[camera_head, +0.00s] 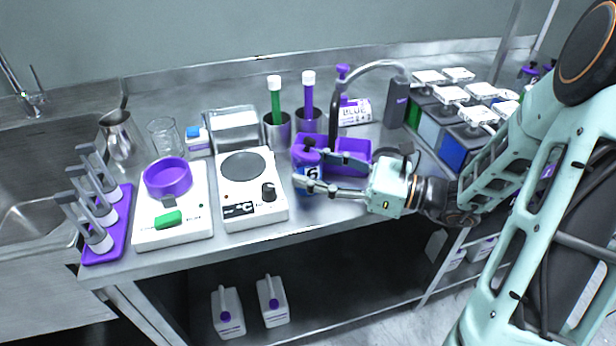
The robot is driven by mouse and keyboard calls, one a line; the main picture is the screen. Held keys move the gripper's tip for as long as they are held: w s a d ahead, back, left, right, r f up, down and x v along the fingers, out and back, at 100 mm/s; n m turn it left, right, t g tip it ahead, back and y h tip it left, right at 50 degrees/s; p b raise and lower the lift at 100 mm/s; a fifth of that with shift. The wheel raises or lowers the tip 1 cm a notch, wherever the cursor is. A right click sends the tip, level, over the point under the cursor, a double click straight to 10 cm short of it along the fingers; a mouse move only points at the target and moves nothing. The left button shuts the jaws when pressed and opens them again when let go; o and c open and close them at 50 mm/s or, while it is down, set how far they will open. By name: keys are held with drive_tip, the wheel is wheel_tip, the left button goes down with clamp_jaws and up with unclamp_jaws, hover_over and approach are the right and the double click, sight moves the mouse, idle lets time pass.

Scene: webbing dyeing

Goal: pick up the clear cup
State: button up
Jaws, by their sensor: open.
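The clear cup (164,137) is a see-through beaker standing upright at the back left of the steel bench. It stands between a metal jug and a small white and blue box. My gripper (301,170) is at the right of the cup, over the bench's front half, with its fingers pointing left. Its jaws are open.
The metal jug (117,138), a scale with a purple bowl (168,181), a hotplate (243,167) and the small box (198,139) surround the cup. Metal cups (277,131) with tubes and a purple tray (357,150) stand behind my gripper. A purple rack (108,235) is at left.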

drive_tip(key=shift+w+a, duration=0.25)
drive_tip(key=shift+a, duration=0.4)
drive_tip(key=shift+c, duration=0.6)
drive_tip(key=c, duration=1.1)
drive_tip(key=shift+r, duration=0.1)
